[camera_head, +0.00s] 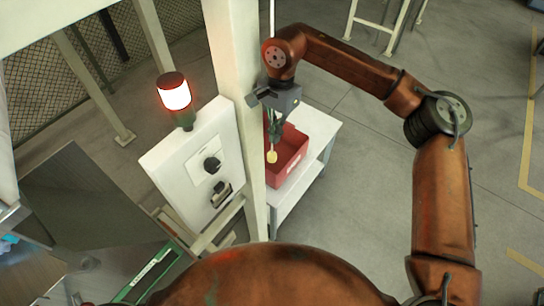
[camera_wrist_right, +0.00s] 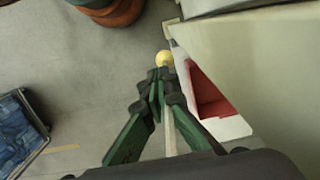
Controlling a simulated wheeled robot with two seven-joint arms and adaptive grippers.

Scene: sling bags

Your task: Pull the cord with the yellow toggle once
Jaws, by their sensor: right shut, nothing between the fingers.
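The yellow toggle (camera_head: 272,157) hangs just below the fingertips of my right gripper (camera_head: 274,132), beside the pale post. In the right wrist view the toggle (camera_wrist_right: 164,59) shows just beyond the tips of my right gripper (camera_wrist_right: 160,76). A pale cord (camera_wrist_right: 170,135) runs along the green fingers towards the toggle. In the head view a thin cord (camera_head: 272,15) comes down from above, behind my right wrist. My right gripper is shut with nothing held between its fingers. My left gripper is out of view.
A pale post (camera_head: 232,60) stands close left of my right gripper. A white control box (camera_head: 190,165) carries a lit red lamp (camera_head: 175,95). A red bin (camera_head: 290,155) sits on a white table (camera_head: 318,125) below the toggle. Open floor lies to the right.

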